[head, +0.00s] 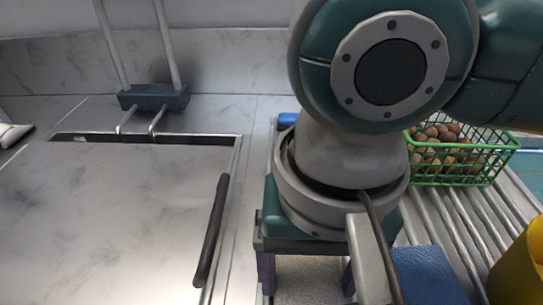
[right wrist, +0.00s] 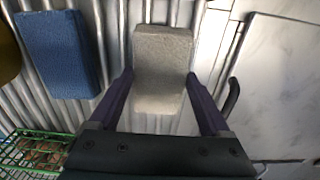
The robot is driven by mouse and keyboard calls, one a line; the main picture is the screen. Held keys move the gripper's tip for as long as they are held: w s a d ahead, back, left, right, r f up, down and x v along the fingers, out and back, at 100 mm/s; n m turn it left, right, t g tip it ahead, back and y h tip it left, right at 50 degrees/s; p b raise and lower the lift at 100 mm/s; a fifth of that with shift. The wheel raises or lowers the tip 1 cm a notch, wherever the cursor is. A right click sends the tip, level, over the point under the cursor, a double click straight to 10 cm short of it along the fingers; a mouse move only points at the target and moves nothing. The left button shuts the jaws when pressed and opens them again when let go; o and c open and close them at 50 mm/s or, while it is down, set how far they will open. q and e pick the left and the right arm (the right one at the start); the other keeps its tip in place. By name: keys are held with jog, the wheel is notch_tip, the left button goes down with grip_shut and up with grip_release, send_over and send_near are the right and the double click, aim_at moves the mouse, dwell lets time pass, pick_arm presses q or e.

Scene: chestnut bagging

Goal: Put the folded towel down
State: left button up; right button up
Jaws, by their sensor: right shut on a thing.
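The folded towel is a grey, rough-textured slab (right wrist: 163,55). It lies between the two purple fingers of my right gripper (right wrist: 160,75) in the right wrist view. The gripper is shut on it. In the head view part of the towel (head: 305,272) shows under my right gripper (head: 307,283). The rest of it is cut off by the lower edge. In the wrist view the towel appears over the ribbed metal rollers. I cannot tell whether it touches them. My left gripper is not in view.
A blue slab (head: 428,276) lies on the rollers (head: 440,228) beside my right gripper. A green wire basket of brown chestnuts (head: 462,178) stands at the right. A yellow container (head: 518,272) is at the right edge. A marbled panel with a dark handle (head: 211,230) is at the left.

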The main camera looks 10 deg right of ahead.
aim_at(308, 285)
jog(key=o, duration=1.3)
jog(key=shift+f, duration=0.1)
notch_tip(308, 285, up, 12)
jog(key=p, duration=0.3)
jog(key=shift+r, duration=0.2)
